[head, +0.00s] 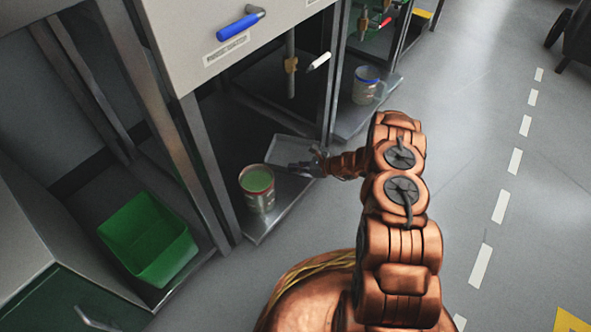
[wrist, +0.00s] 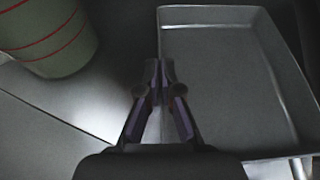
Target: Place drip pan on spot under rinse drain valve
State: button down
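The drip pan (head: 288,147) is a shallow grey rectangular tray low in the machine's lower bay, behind the green-filled can. In the wrist view the drip pan (wrist: 225,85) fills the right side, with its left rim running between my fingers. My gripper (head: 312,163) is at the pan's near right side. In the wrist view my gripper (wrist: 160,70) has its fingertips close together on that rim. Whether the pan rests or is slightly lifted cannot be told. A brass valve with a white handle (head: 318,62) hangs on a pipe above the pan. Valve labels are not readable.
A can of green liquid (head: 260,200) stands left of the pan; it also shows in the wrist view (wrist: 50,40). A blue-rimmed bucket (head: 365,92) stands in the bay beyond, near a red-handled valve (head: 385,22). A green bin (head: 150,243) is at left.

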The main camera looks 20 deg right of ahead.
jog(key=c, duration=1.3)
grip_release()
jog(key=shift+w, duration=0.1)
